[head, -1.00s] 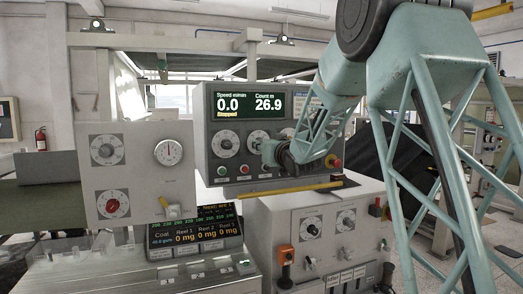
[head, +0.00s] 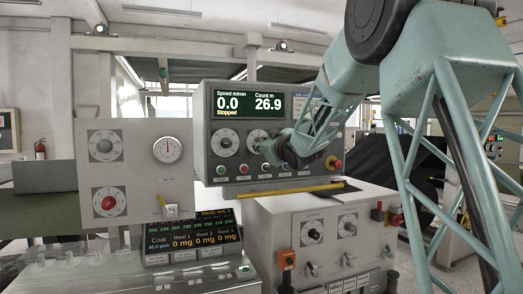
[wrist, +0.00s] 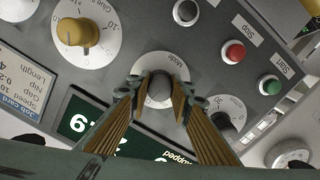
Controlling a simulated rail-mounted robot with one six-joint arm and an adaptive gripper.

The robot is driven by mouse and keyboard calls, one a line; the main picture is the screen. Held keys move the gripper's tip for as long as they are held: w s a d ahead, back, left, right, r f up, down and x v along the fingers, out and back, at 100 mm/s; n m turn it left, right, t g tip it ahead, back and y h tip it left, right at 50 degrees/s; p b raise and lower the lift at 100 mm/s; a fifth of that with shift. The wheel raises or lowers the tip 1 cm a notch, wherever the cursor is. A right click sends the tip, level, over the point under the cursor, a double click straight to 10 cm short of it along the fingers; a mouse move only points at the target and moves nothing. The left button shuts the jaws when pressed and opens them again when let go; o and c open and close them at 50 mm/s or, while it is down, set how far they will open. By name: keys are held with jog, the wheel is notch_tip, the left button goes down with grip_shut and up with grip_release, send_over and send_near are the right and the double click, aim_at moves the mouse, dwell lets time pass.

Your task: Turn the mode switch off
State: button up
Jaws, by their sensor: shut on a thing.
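My gripper (wrist: 161,92) is at the face of the grey control panel (head: 213,182). In the wrist view its two fingers are closed on a grey knob (wrist: 160,87) in the middle of a white round dial (wrist: 158,62). The lettering on this dial is too small to read surely. In the head view the gripper (head: 275,148) is at the right side of the panel's second dial (head: 256,138) and partly covers it. The knob's pointer is hidden by the fingers.
The lit display (head: 248,103) reads speed 0.0, Stopped, and count 26.9. A yellow knob (wrist: 76,32) and a black knob (wrist: 225,120) flank the held one. Red (wrist: 234,51) and green (wrist: 270,86) buttons sit close by. A yellow bar (head: 290,190) runs below the panel.

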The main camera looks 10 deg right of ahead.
jog(key=shift+n+b, duration=0.65)
jog(key=shift+n, duration=0.05)
jog(key=o, duration=0.9)
jog(key=shift+s, duration=0.15)
jog(key=s, duration=0.3)
jog(key=s+d, duration=0.1)
jog(key=s, duration=0.3)
jog(key=s+d, duration=0.1)
jog(key=s, duration=0.3)
jog(key=shift+s, duration=0.25)
jog(key=shift+s, duration=0.1)
